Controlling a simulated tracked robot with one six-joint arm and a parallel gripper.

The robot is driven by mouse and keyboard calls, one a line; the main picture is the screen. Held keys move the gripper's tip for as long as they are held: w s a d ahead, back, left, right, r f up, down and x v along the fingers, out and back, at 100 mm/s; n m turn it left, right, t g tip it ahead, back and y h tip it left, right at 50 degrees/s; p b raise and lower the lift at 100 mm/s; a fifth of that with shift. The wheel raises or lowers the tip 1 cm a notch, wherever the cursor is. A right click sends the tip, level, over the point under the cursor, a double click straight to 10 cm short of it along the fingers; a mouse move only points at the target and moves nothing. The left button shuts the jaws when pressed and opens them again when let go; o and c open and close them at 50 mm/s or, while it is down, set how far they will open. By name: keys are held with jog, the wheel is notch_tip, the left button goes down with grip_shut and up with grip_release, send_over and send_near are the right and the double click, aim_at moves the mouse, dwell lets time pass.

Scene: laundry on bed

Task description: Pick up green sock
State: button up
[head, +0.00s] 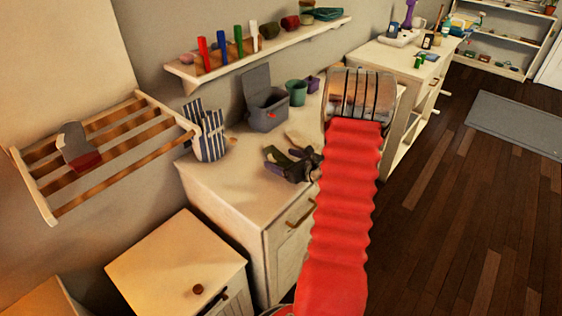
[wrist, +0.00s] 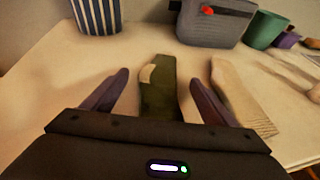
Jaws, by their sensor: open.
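The dark green sock (wrist: 158,105) with a pale patch near its far end lies on the light wooden cabinet top (wrist: 55,75). In the wrist view it lies between the two purple-grey fingers of my gripper (wrist: 158,82). The fingers are apart, with a gap on each side of the sock. Its near end is hidden behind my gripper body. In the head view my gripper (head: 292,163) is low over the cabinet top, and I cannot clearly make out the green sock there.
A beige sock-like cloth (wrist: 238,97) lies just right of the right finger. Behind stand a striped holder (wrist: 96,14), a grey box (wrist: 213,22) with a red latch and a green cup (wrist: 264,30). A wall rack (head: 110,140) holds a grey and red cloth.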

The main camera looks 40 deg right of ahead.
aim_at(283, 160)
jog(key=shift+c, duration=0.2)
jog(key=c, duration=1.1)
jog(key=shift+r, duration=0.1)
notch_tip(283, 160, up, 10)
jog(key=shift+f, duration=0.1)
dwell(0.7)
